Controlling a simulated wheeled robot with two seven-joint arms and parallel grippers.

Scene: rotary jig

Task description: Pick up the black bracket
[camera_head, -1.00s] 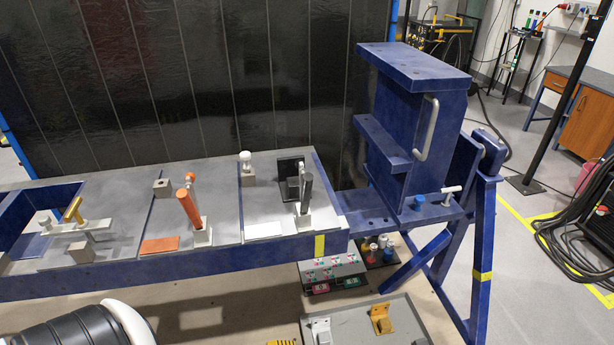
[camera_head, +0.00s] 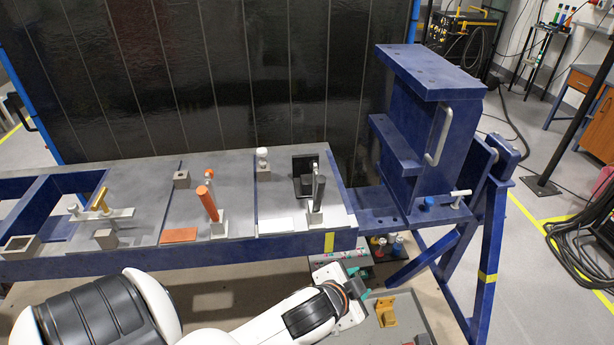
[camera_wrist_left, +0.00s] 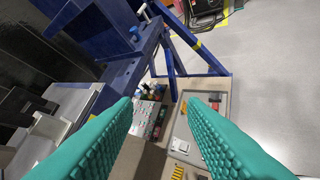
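The black bracket (camera_head: 303,178) stands on the grey plate of the blue jig table, at its right part. The black-handled clamp (camera_head: 317,193) stands in front of it and hides part of it. My left gripper (camera_head: 359,283) is in front of the jig's near edge, lower and to the right of the bracket, apart from it. In the left wrist view its teal fingers (camera_wrist_left: 162,104) are wide apart with nothing between them. My right gripper is not in view.
An orange-handled clamp (camera_head: 209,203) stands left on the jig table (camera_head: 130,262). A tall blue block with a handle (camera_head: 424,135) rises at the right end. A grey tray (camera_head: 425,316) with a yellow bracket (camera_head: 386,310) lies below, beside my left gripper.

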